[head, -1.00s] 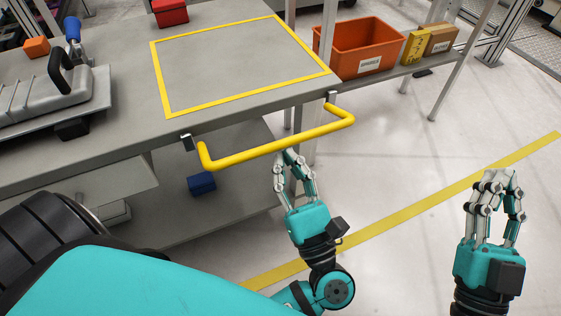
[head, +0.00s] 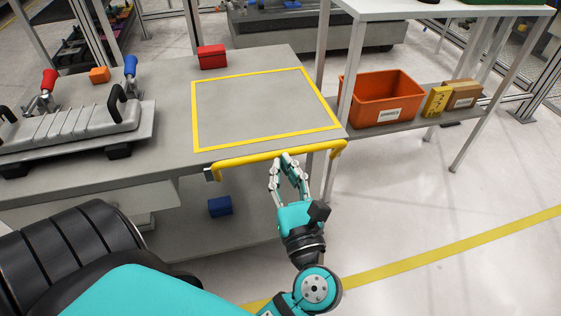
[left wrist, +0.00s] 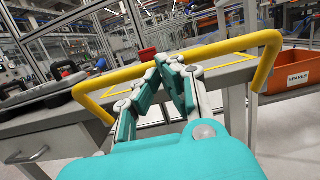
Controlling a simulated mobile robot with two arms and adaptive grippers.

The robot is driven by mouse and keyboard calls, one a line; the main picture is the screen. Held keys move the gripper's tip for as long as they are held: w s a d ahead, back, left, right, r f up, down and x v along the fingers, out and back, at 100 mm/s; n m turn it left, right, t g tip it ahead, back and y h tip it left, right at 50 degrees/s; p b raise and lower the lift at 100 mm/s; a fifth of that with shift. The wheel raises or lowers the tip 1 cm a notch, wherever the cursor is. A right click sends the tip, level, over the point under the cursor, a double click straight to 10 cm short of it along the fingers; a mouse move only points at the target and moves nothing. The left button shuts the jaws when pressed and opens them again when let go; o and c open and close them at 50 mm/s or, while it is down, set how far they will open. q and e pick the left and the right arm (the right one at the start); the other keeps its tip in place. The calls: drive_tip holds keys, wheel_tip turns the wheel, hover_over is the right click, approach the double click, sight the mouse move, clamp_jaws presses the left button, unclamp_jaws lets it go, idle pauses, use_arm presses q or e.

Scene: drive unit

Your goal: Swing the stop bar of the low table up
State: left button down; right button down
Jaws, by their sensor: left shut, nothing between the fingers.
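The stop bar (head: 250,158) is a yellow U-shaped tube on the front edge of the grey low table (head: 166,140). Its long side now lies about level with the tabletop edge in the head view. The bar also crosses the left wrist view (left wrist: 225,47). My left gripper (head: 284,157) is shut and empty, its fingertips at the underside of the bar, right of its middle. In the left wrist view the fingertips (left wrist: 170,60) meet just below the tube; whether they touch it is unclear. My right gripper is not in view.
A yellow-outlined square lies bare on the tabletop. A red box (head: 212,57) and a clamp fixture (head: 75,125) stand on the table. A blue box (head: 219,207) sits on the shelf below. An orange bin (head: 378,98) is on the rack at right. Floor at right is clear.

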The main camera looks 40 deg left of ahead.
sight(279, 151)
use_arm(q)
drive_tip(key=shift+w+a+r+p, duration=0.35)
drive_tip(key=shift+w+a+r, duration=0.7)
drive_tip(key=shift+a, duration=0.25)
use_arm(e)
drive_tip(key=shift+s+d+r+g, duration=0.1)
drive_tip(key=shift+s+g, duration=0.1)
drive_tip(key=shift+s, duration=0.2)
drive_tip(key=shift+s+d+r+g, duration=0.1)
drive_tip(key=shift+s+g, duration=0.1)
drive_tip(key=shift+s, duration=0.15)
use_arm(q)
drive_tip(key=shift+a, duration=0.1)
drive_tip(key=v, duration=0.7)
drive_tip(key=shift+d, duration=0.25)
drive_tip(key=shift+s, duration=0.15)
